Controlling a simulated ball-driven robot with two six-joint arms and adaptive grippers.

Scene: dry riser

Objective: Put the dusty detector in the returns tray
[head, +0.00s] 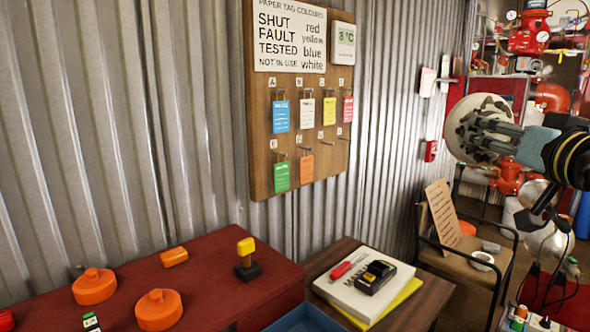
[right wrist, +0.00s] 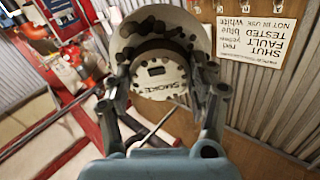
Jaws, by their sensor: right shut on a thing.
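The dusty detector (head: 478,107) is a round, off-white smoke detector with dark smudges. My right gripper (head: 482,132) is shut on it and holds it up in the air at the right of the head view. In the right wrist view the detector (right wrist: 160,72) sits between the two fingers, with "SMOKE" lettering facing the camera. A blue tray (head: 305,318) shows only in part at the bottom edge of the head view; I see no label, so I cannot tell whether it is the returns tray. My left gripper is not in view.
A red bench (head: 215,290) holds orange caps (head: 94,286) and a yellow-topped stamp (head: 247,258). A wooden table (head: 428,297) holds a manual (head: 350,292), a screwdriver and a yellow-black device. A chair (head: 470,265) stands behind it. A tag board (head: 262,150) hangs on the corrugated wall.

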